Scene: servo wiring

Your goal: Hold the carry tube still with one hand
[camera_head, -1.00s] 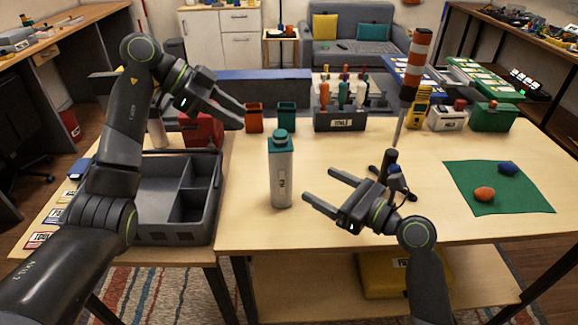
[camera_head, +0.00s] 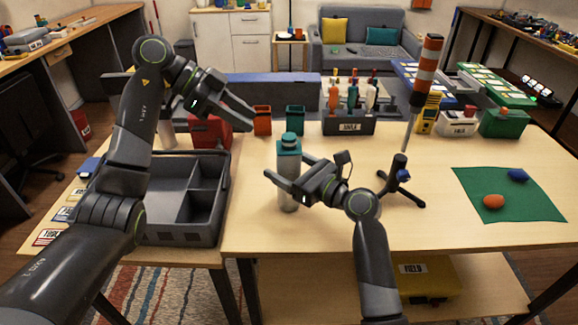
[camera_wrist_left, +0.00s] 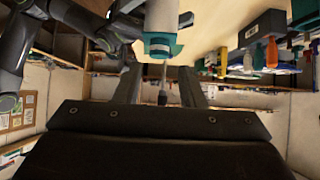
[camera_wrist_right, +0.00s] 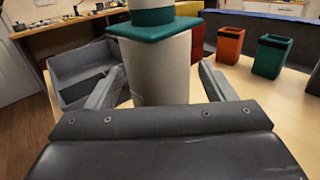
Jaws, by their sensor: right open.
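The carry tube (camera_head: 289,150) is a light grey cylinder with a teal cap, standing upright on the table. My right gripper (camera_head: 277,183) is open, with its two fingers on either side of the tube's body below the cap. In the right wrist view the tube (camera_wrist_right: 163,72) stands between the open fingers (camera_wrist_right: 160,88), and I see a gap on the right side. My left gripper (camera_head: 246,117) is open and empty in the air, up and left of the tube. The left wrist view shows the tube (camera_wrist_left: 160,20) beyond its fingers (camera_wrist_left: 162,90).
A grey compartment tray (camera_head: 184,238) is left of the tube. Orange (camera_head: 262,120) and teal (camera_head: 294,120) bins and a tool holder (camera_head: 347,125) stand behind. A black tripod stand (camera_head: 398,185) and a green mat (camera_head: 508,195) lie to the right.

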